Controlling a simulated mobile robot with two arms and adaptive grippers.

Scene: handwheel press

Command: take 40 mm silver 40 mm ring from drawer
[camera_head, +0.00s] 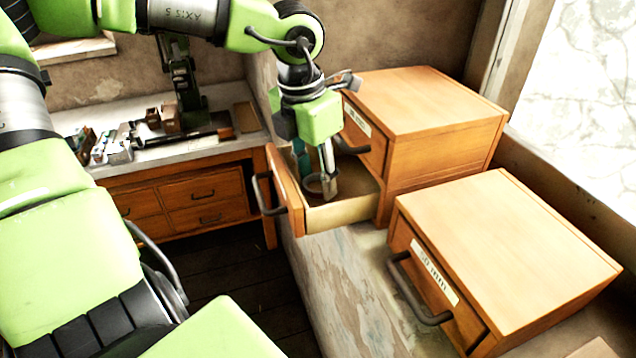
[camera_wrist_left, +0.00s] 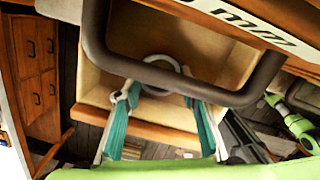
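A grey, silver-looking ring (camera_head: 312,186) lies in the open drawer (camera_head: 345,212) of the back wooden cabinet. It also shows in the left wrist view (camera_wrist_left: 146,64), partly hidden behind a dark handle. My left gripper (camera_head: 320,190) points down into the drawer from above. In the left wrist view its teal fingers (camera_wrist_left: 158,98) are spread apart, with the ring between or just beyond the tips. I cannot tell whether a fingertip touches the ring. The ring's size cannot be read. My right gripper is not in view.
The back cabinet (camera_head: 440,105) has another handle (camera_head: 352,146) close to my left gripper. A second cabinet (camera_head: 510,235), labelled 50 mm, stands in front with its drawer shut. A workbench (camera_head: 220,140) with tools and small blocks is at the back left.

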